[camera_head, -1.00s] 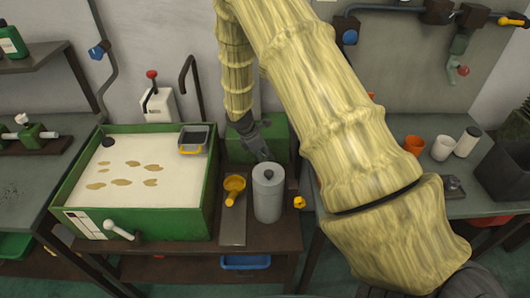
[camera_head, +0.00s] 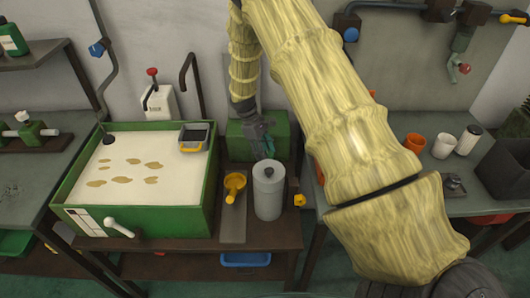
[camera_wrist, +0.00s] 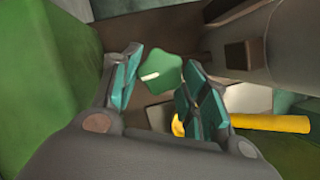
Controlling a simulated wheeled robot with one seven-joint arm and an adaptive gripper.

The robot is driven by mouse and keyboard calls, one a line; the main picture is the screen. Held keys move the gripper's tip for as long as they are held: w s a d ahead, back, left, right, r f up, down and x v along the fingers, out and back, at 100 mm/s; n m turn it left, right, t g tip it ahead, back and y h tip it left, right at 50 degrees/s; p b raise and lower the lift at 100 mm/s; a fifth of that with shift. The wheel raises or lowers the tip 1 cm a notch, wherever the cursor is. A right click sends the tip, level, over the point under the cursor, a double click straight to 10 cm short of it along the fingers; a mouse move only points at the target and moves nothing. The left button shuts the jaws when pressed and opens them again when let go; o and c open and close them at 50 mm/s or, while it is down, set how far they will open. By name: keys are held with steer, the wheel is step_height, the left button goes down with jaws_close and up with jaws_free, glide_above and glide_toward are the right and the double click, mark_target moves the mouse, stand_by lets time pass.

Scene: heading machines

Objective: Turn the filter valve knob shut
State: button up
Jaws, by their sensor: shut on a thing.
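The green knob (camera_wrist: 161,70) with a white mark shows in the wrist view, between the two teal-padded fingers of my gripper (camera_wrist: 158,82). The gripper is shut on it. In the head view my gripper (camera_head: 264,148) points down in front of a green housing (camera_head: 240,128), just behind a grey cylinder (camera_head: 268,198) with a dark top cap. The knob itself is hidden there by the gripper and the cylinder.
The green tank (camera_head: 212,205) of pale liquid stands at left. Cups (camera_head: 444,147) stand on the right bench.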

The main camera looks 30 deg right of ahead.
steer(key=shift+d+m, duration=0.1)
steer(key=shift+m, duration=0.5)
steer(key=o, duration=1)
steer(key=shift+o, duration=0.2)
steer(key=shift+r, duration=0.1)
steer(key=v, duration=1.2)
steer(key=shift+d, duration=0.15)
steer(key=shift+w, duration=0.1)
